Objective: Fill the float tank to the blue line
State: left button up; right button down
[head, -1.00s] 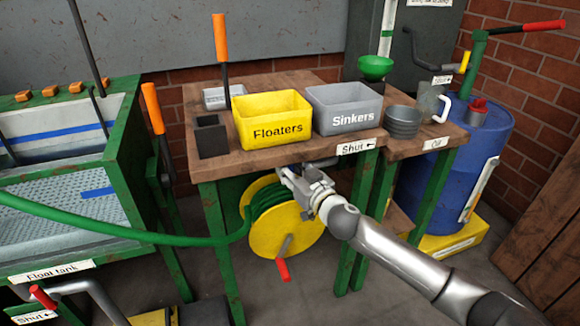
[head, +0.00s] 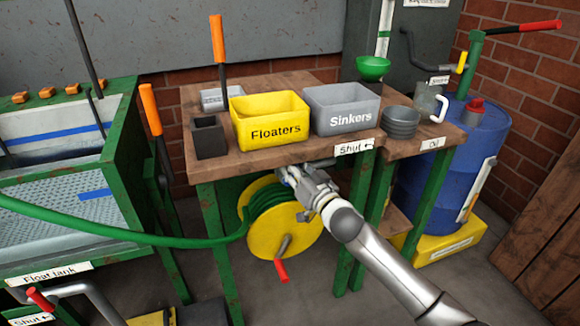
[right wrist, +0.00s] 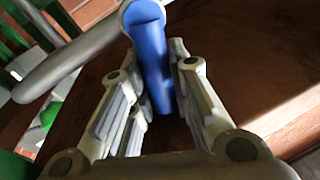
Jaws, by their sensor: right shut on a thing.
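The float tank (head: 128,160) stands at the left, green-framed, with a blue line (head: 50,136) across its pale inside wall. I cannot make out a water level. A green hose (head: 110,236) runs from the tank side to a yellow reel (head: 262,246) under the bench. My right gripper (head: 290,174) is under the bench's front edge, just above the reel. In the right wrist view, its fingers (right wrist: 158,85) are shut around a blue handle (right wrist: 150,42) beside a grey pipe (right wrist: 65,68). In the head view the gripper mostly hides this handle. My left gripper is out of view.
A blue drum (head: 440,175) stands at the right. A red-handled pipe (head: 75,291) with a Shut label sits below the tank.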

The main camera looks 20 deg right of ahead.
jog(key=shift+d, duration=0.1)
jog(key=c, duration=1.3)
grip_release()
jog(key=shift+s, duration=0.1)
jog(key=v, duration=1.1)
jog(key=shift+s, duration=0.4)
